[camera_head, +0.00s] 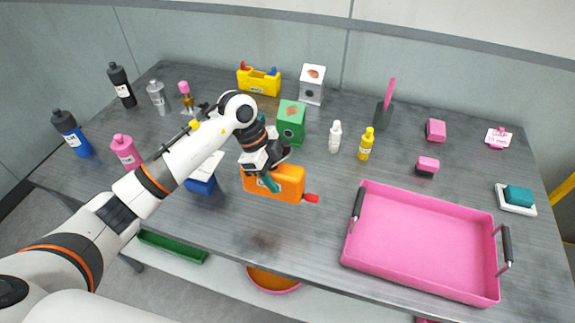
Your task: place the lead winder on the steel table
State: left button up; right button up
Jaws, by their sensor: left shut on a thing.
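The lead winder looks to be the orange box-like thing (286,184) with a red knob at its right end, near the middle of the table. My left gripper (270,178) is shut on it from above and hides part of its left side and top. I cannot tell whether its underside touches the table. The steel table (262,218) is dark grey and spreads under it, with a dark smudge in front. My right gripper is not in view.
A pink tray (362,262) with dark handles stands at the right front. A green box (291,121) and a blue-and-white box (202,184) are close to my left gripper. Several bottles stand at the left and back. The table's front middle is clear.

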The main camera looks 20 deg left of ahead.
pick_arm(q)
jog(key=f, duration=0.4)
jog(key=shift+a+f+p, duration=0.25)
jog(key=shift+p, duration=0.15)
jog(key=shift+f, duration=0.55)
notch_tip(320, 180, down, 2)
jog(key=shift+d+f+p, duration=0.1)
jog(key=shift+f+p, duration=0.1)
jog(key=shift+p, duration=0.2)
jog(key=shift+f, duration=0.4)
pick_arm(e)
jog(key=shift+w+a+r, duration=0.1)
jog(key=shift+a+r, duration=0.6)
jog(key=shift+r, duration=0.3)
pick_arm(q)
jog(key=o, duration=0.8)
jog(key=shift+f, duration=0.15)
jog(key=o, duration=0.4)
jog(key=shift+o, duration=0.2)
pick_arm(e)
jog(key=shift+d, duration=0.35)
